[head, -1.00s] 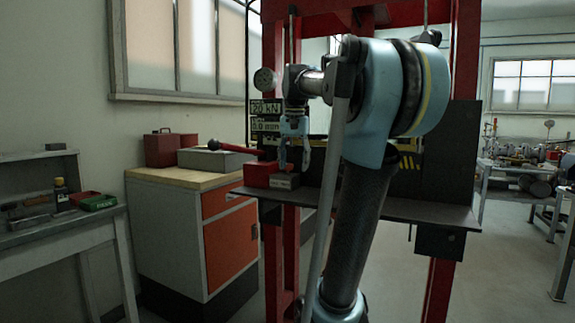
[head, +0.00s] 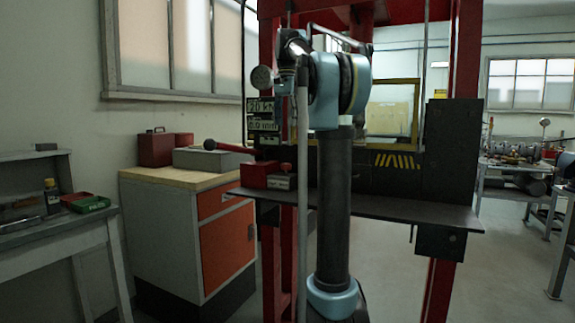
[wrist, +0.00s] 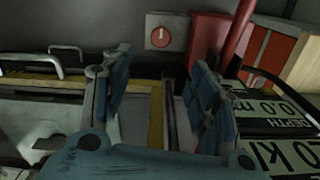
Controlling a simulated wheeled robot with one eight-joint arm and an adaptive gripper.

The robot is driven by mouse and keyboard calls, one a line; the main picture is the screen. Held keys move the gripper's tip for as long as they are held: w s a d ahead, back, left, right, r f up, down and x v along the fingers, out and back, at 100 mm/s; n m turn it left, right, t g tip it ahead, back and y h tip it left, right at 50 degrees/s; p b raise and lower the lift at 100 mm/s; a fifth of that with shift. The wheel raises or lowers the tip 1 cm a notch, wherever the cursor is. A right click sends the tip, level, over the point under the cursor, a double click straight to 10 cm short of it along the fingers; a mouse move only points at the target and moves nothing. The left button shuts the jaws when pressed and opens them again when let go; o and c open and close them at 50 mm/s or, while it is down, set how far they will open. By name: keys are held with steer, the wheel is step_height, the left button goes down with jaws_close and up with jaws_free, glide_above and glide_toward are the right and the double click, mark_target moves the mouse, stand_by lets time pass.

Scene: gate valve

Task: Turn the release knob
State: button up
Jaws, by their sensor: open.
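The release knob (wrist: 160,39) is a round red dial with a pale pointer mark, set on a small grey block (wrist: 153,22) in the wrist view. In the head view the knob (head: 286,167) is a small red shape on top of the grey block, beside the red pump body (head: 258,174). My gripper (wrist: 159,62) is open and empty. In the wrist view the knob appears above the gap between its fingertips, apart from them. In the head view my arm mostly hides the gripper.
A red lever (wrist: 241,28) with a dark round end rises beside the knob. Display panels (head: 262,115) and a pressure gauge (head: 262,78) are close to my wrist. A yellow-framed guard (head: 391,110) stands behind my arm. The dark shelf (head: 400,210) is clear to the right.

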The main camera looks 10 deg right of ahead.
mark_target(286, 164)
step_height(286, 164, down, 16)
steer(key=shift+a+f, duration=0.1)
steer(key=shift+f, duration=0.1)
stand_by(0.4)
